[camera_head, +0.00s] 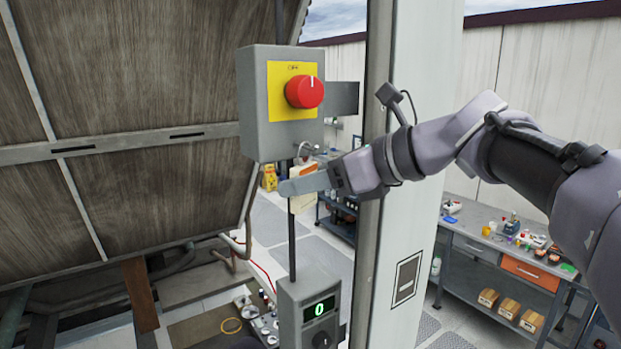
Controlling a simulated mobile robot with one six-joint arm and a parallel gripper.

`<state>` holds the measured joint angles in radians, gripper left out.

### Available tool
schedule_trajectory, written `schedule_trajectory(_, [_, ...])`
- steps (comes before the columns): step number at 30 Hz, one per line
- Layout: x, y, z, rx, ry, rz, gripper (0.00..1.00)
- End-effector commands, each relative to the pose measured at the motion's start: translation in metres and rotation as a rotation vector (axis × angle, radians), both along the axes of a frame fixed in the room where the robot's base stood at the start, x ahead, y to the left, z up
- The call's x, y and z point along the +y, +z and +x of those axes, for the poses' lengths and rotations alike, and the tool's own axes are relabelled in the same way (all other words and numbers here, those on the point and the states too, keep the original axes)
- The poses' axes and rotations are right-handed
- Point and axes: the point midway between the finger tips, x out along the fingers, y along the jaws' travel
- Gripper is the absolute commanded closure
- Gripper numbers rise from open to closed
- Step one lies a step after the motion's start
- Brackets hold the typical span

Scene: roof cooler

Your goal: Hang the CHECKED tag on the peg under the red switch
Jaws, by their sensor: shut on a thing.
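The red switch (304,91) is a round knob on a yellow plate, on the front of a grey box (254,105). My gripper (290,186) is just below this box, its fingers pointing left. It is shut on a small cream tag with an orange upper part (303,171). The fingers cover part of the tag, and its lettering cannot be read. A small grey metal loop (304,149) shows between the tag's top and the box's underside. I cannot tell whether this loop belongs to the peg or whether the tag touches it.
A grey box with a green "0" display (319,309) stands below on the same thin post. A pale column (409,185) rises close behind my arm. A large brown slatted panel (120,100) fills the left. A workbench (485,240) with several small items stands at right.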

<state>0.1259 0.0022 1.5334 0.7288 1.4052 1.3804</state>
Motion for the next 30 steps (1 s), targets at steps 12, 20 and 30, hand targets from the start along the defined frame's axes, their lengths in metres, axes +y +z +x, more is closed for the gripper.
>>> schedule_trajectory(12, [0.0000,-0.0014,-0.0003,0.000,0.000,0.000,0.90])
schedule_trajectory(20, [-0.0001,-0.0023,-0.0003,0.000,0.000,0.000,0.90])
schedule_trajectory(30, [-0.0001,-0.0023,-0.0003,0.000,0.000,0.000,0.24])
